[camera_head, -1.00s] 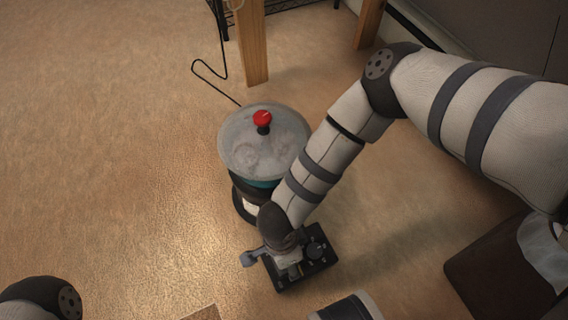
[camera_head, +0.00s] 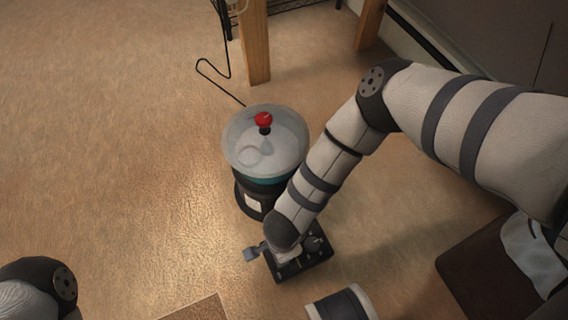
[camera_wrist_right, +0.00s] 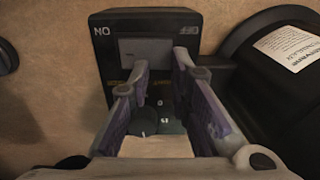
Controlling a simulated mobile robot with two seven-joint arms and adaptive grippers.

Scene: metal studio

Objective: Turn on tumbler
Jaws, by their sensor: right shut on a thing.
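The tumbler (camera_head: 265,148) stands upright on the floor, with a clear domed lid, a red knob on top and a dark base. Its black control box (camera_head: 305,262) lies just in front of it. In the right wrist view the control box (camera_wrist_right: 150,25) shows "NO" lettering, a grey rectangular switch (camera_wrist_right: 145,50) and dark round dials. My right gripper (camera_head: 268,252) is over the box; its two fingers (camera_wrist_right: 160,72) are at the box face by the switch, shut on the box. The exact contact is hard to see. My left gripper is out of view; only part of that arm shows.
A black cord (camera_head: 213,72) runs from the tumbler to a wooden-legged table (camera_head: 255,45) at the back. A white and dark cylinder (camera_head: 341,304) and a brown box (camera_head: 480,265) are at the front right. The floor (camera_head: 110,150) at the left is clear.

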